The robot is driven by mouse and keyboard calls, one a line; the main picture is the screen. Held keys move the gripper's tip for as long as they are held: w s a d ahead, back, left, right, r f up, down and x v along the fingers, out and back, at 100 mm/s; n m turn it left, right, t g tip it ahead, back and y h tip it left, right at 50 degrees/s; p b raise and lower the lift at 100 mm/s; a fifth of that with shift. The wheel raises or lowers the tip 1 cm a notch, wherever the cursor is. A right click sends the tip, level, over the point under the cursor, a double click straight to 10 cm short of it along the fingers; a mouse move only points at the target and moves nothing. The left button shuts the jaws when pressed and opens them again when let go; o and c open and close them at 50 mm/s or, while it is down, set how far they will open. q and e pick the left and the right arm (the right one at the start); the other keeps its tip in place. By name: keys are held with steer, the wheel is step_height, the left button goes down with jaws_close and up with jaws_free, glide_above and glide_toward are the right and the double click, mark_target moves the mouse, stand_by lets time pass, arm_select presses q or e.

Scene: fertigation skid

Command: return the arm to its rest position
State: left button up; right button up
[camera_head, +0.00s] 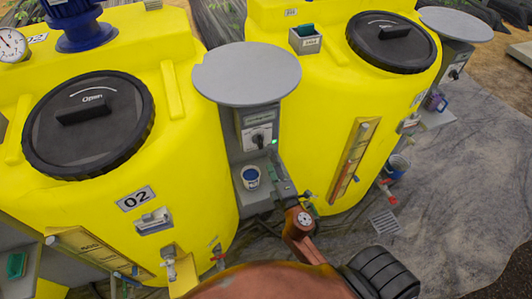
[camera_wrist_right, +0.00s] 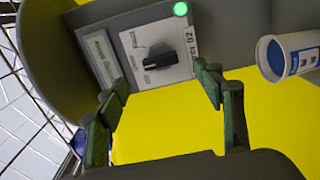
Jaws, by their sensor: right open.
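My right arm (camera_head: 300,222) is reddish-brown and reaches up from the bottom middle of the head view. Its gripper (camera_head: 277,168) is small there, just below a grey control box and right of a white cup. In the right wrist view the gripper's two dark green fingers (camera_wrist_right: 160,82) stand apart with nothing between them. Beyond them is the panel with a black selector knob (camera_wrist_right: 158,57), which also shows in the head view (camera_head: 258,140). The fingers look clear of the knob. A green lamp (camera_wrist_right: 180,9) is lit above it. My left gripper is in neither view.
Open floor (camera_head: 460,170) lies at right.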

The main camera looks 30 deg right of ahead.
steer(key=shift+v, duration=1.05)
steer(key=s+f+m+g+y, duration=0.1)
steer(key=s+f+m+g, duration=0.15)
steer(key=f, duration=1.25)
steer(key=s+f+m+g+y, duration=0.15)
steer(key=f+g, duration=0.25)
steer(key=f, duration=1.2)
steer(key=s+f+m+g, duration=0.2)
steer(key=s+f, duration=0.4)
steer(key=f, duration=0.4)
steer(key=s+f+m+g, duration=0.2)
steer(key=s+f, duration=0.5)
steer(key=f, duration=0.3)
steer(key=s+f+m+g, duration=0.2)
steer(key=s+f, duration=0.3)
steer(key=s, duration=0.5)
steer(key=s+a+f+m+g+y, duration=0.1)
steer(key=s+f, duration=0.4)
steer(key=s, duration=0.5)
steer(key=s+f+m+g, duration=0.3)
steer(key=s+f, duration=0.2)
steer(key=s, duration=0.5)
steer(key=shift+a+f, duration=0.2)
steer(key=shift+a, duration=0.2)
